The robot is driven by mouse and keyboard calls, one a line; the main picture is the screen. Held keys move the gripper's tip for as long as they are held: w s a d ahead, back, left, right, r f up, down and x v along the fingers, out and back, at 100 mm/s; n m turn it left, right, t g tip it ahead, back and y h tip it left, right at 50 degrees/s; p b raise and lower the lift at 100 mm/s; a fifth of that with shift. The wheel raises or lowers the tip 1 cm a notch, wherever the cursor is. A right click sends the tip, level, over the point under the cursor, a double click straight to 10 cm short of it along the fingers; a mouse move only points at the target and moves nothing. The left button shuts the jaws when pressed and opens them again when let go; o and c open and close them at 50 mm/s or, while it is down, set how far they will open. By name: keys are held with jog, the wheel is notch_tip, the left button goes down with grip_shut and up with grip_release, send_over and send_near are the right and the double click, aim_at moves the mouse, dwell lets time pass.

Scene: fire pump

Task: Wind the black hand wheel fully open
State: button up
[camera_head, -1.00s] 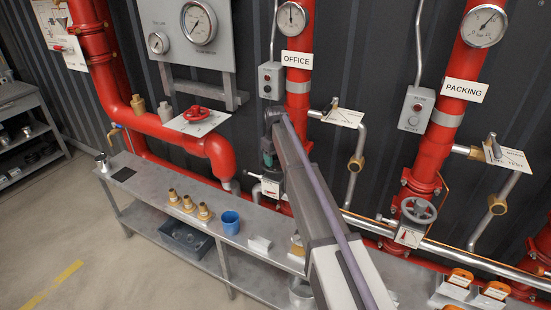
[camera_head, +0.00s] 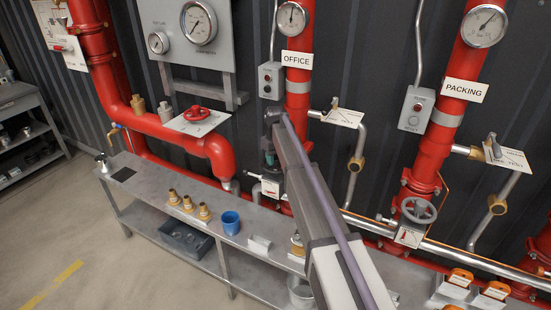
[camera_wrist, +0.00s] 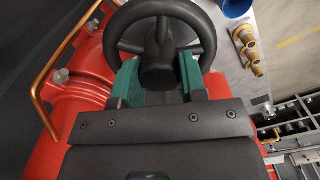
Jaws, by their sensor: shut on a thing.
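The black hand wheel (camera_wrist: 160,8) fills the top middle of the wrist view, its round rim and hub seen close up. My gripper (camera_wrist: 159,75) has a green finger on each side of the wheel's dark centre and is shut on the wheel. In the head view my gripper (camera_head: 270,160) points down at the foot of the red OFFICE pipe. A white plate with a red mark (camera_head: 271,188) shows just below my gripper.
A copper-coloured tube (camera_wrist: 52,75) runs close by in the wrist view. A blue cup (camera_head: 230,222) and brass fittings (camera_head: 188,204) stand on the bench.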

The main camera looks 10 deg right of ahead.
jog(key=n, duration=0.6)
jog(key=shift+n, duration=0.5)
jog(key=n, duration=1.6)
jog(key=o, duration=1)
